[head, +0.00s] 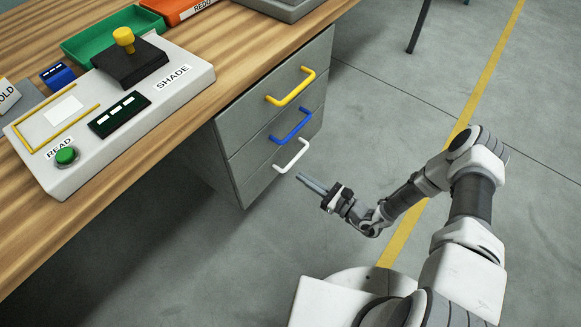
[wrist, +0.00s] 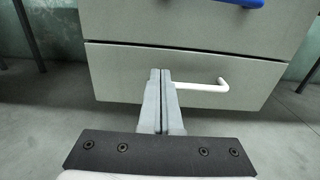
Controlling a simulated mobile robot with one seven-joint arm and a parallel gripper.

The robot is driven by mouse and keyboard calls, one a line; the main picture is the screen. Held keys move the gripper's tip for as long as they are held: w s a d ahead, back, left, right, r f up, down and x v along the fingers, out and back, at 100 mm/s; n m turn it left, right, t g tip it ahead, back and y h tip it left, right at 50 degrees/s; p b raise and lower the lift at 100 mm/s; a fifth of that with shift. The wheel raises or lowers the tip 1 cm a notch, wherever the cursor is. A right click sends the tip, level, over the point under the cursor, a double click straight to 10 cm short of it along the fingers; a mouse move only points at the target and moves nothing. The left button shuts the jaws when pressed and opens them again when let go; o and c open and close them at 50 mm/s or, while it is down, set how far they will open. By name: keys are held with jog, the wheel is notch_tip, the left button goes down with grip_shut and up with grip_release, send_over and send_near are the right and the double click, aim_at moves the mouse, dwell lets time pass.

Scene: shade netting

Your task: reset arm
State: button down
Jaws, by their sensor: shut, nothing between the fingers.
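My gripper (head: 312,185) is in the head view, in front of the drawer unit near the white handle of the lowest drawer. In the wrist view my gripper (wrist: 166,74) has its two fingers together and holds nothing. The fingers point at the lowest drawer front (wrist: 130,68). The white handle (wrist: 210,87) shows just right of the fingertips; I cannot tell whether they touch it. My arm reaches in from the lower right of the head view.
The grey drawer unit (head: 235,122) has yellow (head: 291,88), blue (head: 291,126) and white handles, and its drawers look closed. On the wooden desk (head: 110,218) stand a grey control panel (head: 75,178), a green tray (head: 82,45) and an orange box (head: 170,10).

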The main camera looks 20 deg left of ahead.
jog(key=shift+v, duration=2)
jog(key=s+d+r+n+g+h, duration=0.1)
jog(key=d+r+n+g+h, duration=0.3)
jog(key=r+n, duration=0.6)
jog(key=s+d+r+n+g+h, duration=0.1)
jog(key=r+n+g, duration=0.45)
jog(key=r, duration=0.85)
jog(key=s+d+r+n+t+h, duration=0.35)
jog(key=s+d+r+h, duration=0.3)
jog(key=r, duration=0.45)
jog(key=s+d+r+n+t+h, duration=0.3)
jog(key=s+d+r+t+h, duration=0.25)
jog(key=d+r, duration=0.4)
notch_tip(320, 180, up, 23)
jog(key=a+p, duration=0.1)
jog(key=p, duration=2.1)
jog(key=shift+a+g, duration=0.35)
jog(key=shift+s+f, duration=0.1)
jog(key=shift+s, duration=0.05)
